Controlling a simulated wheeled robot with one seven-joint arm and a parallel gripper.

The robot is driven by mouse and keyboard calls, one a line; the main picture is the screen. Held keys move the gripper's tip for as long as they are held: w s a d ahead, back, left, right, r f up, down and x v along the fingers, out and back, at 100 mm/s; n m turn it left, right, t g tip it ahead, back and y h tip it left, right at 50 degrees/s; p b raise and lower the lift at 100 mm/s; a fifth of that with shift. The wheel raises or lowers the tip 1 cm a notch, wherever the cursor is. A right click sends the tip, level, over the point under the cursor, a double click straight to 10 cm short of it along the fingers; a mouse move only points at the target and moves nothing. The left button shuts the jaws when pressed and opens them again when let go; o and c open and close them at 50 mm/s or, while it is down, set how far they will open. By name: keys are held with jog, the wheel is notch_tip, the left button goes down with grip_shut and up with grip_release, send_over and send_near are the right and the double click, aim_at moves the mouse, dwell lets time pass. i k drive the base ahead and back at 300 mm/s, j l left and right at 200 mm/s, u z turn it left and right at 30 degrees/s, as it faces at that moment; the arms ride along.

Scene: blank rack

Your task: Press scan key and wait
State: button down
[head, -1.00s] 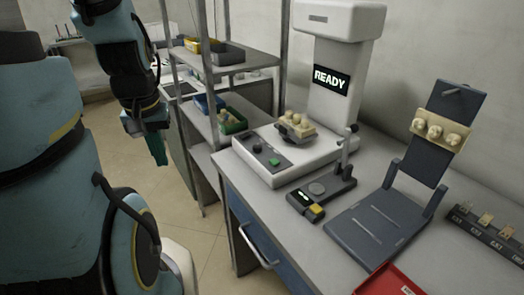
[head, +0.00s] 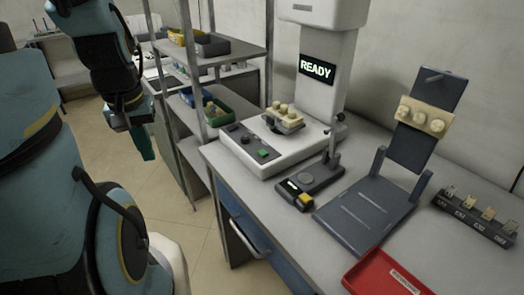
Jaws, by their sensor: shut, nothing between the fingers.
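The white scanner (head: 327,103) stands on the bench, and its screen (head: 317,67) reads READY. The green key (head: 263,153) is on the front of the scanner's base, beside a dark round knob (head: 245,140). A cream dental model (head: 284,115) sits on the dark stage above the base. My gripper (head: 144,147) hangs at the left, pointing down, with teal fingers shut and empty. It is well apart from the scanner, left of the shelf rack in the picture and over the floor.
A small device with a yellow button (head: 305,200) stands in front of the scanner. Right of it are a dark stand (head: 368,212) holding another cream model (head: 425,115), a red tray (head: 395,277) and a labelled rack (head: 470,219). A shelf rack (head: 215,60) with bins stands left of the bench.

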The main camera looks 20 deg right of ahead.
aim_at(263, 153)
jog(key=i+j+z, duration=0.2)
jog(key=z, duration=0.2)
jog(key=i+j+z, duration=0.45)
jog(key=j+z, duration=0.3)
jog(key=i+j+z, duration=0.1)
jog(key=j+z, duration=0.25)
